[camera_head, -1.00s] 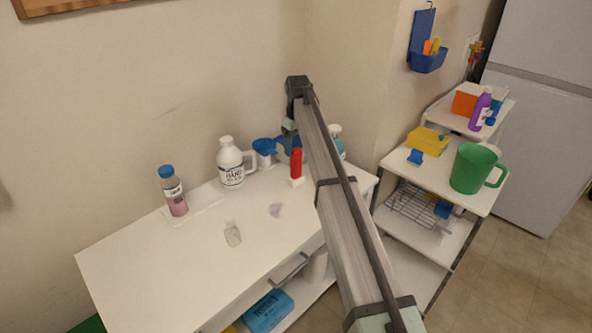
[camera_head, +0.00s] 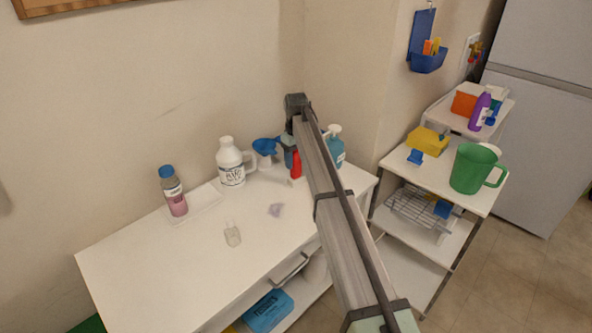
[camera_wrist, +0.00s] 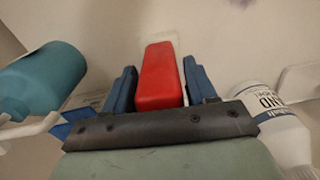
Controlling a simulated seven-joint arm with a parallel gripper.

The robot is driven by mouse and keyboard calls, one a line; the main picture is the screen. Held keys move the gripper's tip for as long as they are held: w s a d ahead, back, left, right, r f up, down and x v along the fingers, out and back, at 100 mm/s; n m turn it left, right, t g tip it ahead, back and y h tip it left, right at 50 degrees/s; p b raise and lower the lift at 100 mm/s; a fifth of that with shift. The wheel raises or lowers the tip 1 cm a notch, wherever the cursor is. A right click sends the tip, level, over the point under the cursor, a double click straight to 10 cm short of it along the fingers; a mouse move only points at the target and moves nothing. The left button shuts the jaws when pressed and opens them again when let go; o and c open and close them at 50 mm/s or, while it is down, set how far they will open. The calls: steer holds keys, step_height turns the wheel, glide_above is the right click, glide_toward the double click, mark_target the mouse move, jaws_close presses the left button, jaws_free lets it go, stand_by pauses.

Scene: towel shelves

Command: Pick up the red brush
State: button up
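The red brush (camera_head: 296,164) stands upright at the back of the white cabinet top, partly covered by my arm in the head view. In the wrist view the red brush (camera_wrist: 160,78) lies between the two blue fingers of my gripper (camera_wrist: 160,88), with a finger close on each side. Whether the fingers press on it I cannot tell. In the head view the gripper is mostly hidden behind my own arm.
A white jug (camera_head: 232,162) and blue funnel (camera_head: 265,147) stand left of the brush, a teal pump bottle (camera_head: 335,150) right of it. The cabinet's front left is clear.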

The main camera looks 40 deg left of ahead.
steer(key=c, duration=0.7)
